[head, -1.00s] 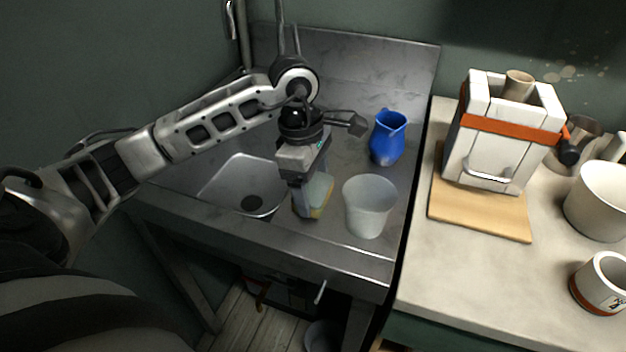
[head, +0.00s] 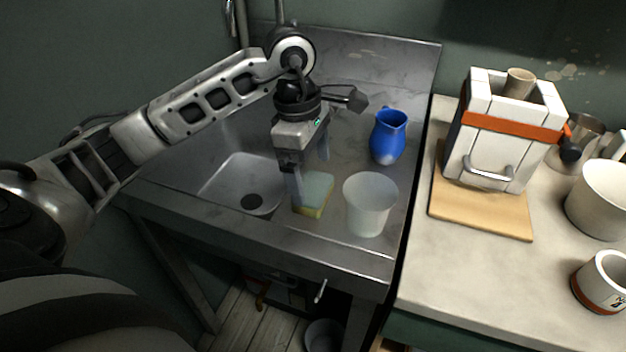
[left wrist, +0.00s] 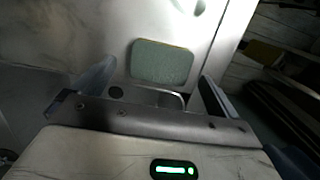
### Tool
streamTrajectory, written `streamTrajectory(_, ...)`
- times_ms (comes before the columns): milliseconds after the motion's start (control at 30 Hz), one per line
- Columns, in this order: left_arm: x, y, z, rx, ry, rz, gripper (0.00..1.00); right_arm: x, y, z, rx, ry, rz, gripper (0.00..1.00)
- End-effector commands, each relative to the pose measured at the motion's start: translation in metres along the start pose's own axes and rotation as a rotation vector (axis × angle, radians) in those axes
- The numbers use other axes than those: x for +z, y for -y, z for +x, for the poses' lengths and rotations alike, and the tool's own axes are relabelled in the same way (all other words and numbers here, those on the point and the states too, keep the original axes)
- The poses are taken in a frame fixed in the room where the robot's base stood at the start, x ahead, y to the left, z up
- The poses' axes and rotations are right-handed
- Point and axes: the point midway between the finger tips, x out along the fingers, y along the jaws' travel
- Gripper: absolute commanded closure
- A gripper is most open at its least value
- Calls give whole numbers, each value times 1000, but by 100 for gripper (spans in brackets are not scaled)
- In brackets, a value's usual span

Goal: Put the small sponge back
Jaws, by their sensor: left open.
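The small sponge (head: 314,194), green on top with a yellow lower layer, lies flat on the metal sink's drainboard, between the basin and a white translucent cup. It also shows in the left wrist view (left wrist: 162,62), beyond my gripper. My left gripper (head: 309,172) is open and empty, above the sponge and slightly to its left and back. In the left wrist view its two fingers (left wrist: 155,85) stand apart, with the sponge's green face framed beyond them. My right gripper is not in view.
The white cup (head: 370,204) stands close to the right of the sponge, and a blue jug (head: 388,137) stands behind it. The sink basin (head: 243,183) opens to the left. A counter (head: 450,270) at the right carries a white plaster mold (head: 505,135) on a wooden board.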

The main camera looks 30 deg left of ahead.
Motion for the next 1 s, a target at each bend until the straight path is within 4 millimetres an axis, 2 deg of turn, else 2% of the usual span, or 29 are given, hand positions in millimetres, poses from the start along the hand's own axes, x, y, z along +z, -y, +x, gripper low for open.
streamTrajectory(33,0,-1,-12,8,0,0,3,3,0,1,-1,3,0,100)
streamTrajectory(200,0,-1,-49,6,0,0,3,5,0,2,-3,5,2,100)
streamTrajectory(400,0,0,-77,3,0,0,3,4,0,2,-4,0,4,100)
streamTrajectory(567,0,0,-85,0,0,0,3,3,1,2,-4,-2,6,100)
streamTrajectory(1000,0,0,-85,0,-1,-1,3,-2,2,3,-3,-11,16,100)
